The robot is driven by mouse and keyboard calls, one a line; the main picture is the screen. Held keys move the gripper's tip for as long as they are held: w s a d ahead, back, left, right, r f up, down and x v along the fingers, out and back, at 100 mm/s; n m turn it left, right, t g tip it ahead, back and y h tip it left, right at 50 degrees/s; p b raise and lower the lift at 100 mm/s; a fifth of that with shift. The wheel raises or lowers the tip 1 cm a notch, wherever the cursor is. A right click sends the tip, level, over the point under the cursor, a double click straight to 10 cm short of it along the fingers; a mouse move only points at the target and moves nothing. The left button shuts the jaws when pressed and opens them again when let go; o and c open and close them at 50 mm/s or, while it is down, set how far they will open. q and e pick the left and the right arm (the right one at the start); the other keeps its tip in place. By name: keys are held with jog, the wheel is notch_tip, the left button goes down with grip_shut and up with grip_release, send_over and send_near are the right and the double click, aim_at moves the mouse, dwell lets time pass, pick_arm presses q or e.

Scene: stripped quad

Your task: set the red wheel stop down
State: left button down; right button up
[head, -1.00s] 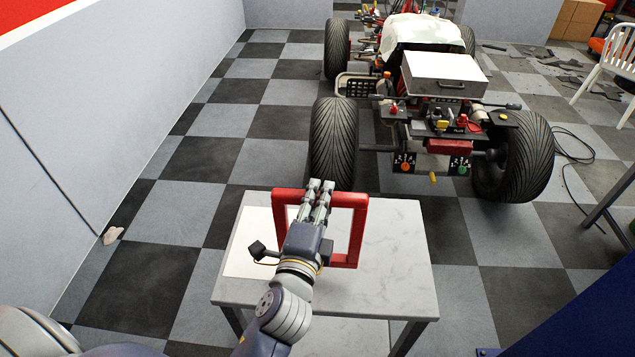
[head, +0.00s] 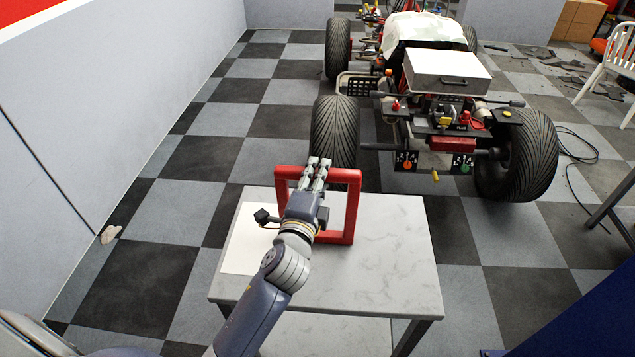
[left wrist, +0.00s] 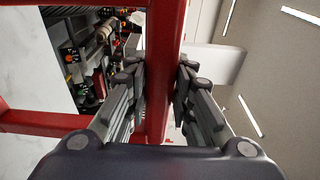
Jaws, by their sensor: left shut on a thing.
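The red wheel stop (head: 351,208) is an open, roughly square red frame. In the head view it stands at the back part of a small pale marble-topped table (head: 380,270). My left gripper (head: 317,172) is shut on its upper bar. In the left wrist view the red bar (left wrist: 160,110) runs between the two fingers (left wrist: 160,100). I cannot tell whether the lower bar touches the tabletop. My right gripper does not show.
A white sheet (head: 245,250) lies on the table's left part; the right part is bare. Behind the table stands a stripped quad with big black tyres (head: 335,130). A grey wall (head: 110,130) runs along the left. A blue panel (head: 580,310) is at lower right.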

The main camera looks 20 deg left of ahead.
pick_arm(q)
jog(key=shift+r, duration=0.1)
jog(key=shift+f, duration=0.2)
jog(key=c, duration=1.5)
grip_release()
jog(key=shift+f, duration=0.15)
jog(key=shift+o, duration=0.5)
